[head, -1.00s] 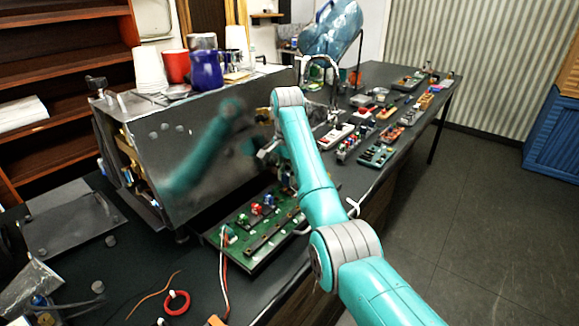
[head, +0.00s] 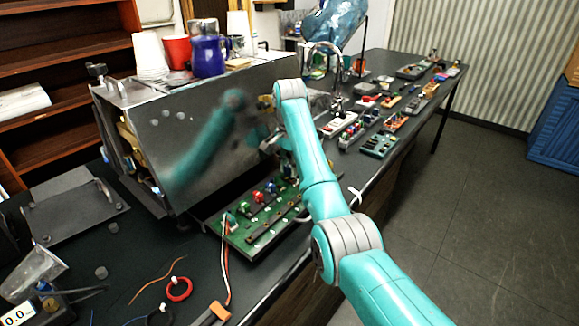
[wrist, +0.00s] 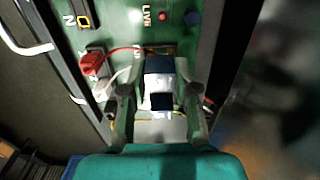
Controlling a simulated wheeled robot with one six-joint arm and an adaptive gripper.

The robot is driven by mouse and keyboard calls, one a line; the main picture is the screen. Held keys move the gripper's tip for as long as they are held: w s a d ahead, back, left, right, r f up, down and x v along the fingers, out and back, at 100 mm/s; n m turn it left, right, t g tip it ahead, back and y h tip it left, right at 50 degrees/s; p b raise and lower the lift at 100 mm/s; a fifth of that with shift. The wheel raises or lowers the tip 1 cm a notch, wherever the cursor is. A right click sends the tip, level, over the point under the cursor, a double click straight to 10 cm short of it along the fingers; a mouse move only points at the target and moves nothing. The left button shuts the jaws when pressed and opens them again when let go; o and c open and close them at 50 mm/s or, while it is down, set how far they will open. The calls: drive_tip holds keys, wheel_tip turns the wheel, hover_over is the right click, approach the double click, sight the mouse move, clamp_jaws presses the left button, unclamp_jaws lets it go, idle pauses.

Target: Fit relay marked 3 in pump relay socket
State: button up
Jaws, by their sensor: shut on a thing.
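My gripper (wrist: 160,98) is shut on a dark blue and white block (wrist: 159,68), which looks like a relay. Its number is not legible. In the wrist view the block is between the two fingers, over the green board (wrist: 120,15). A dark socket-like part shows just beyond its far end; I cannot tell whether the block touches it. In the head view the green board (head: 250,238) lies in front of the steel brewer (head: 215,140). There my arm hides most of the gripper and the block.
Red (wrist: 122,52) and white wires run to a connector left of the block in the wrist view. A dark rail flanks the board on the right. In the head view, several small parts and boards (head: 380,145) line the bench to the right.

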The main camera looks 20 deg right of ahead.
drive_tip(key=shift+f, duration=0.65)
idle(1.6)
drive_tip(key=o, duration=1.1)
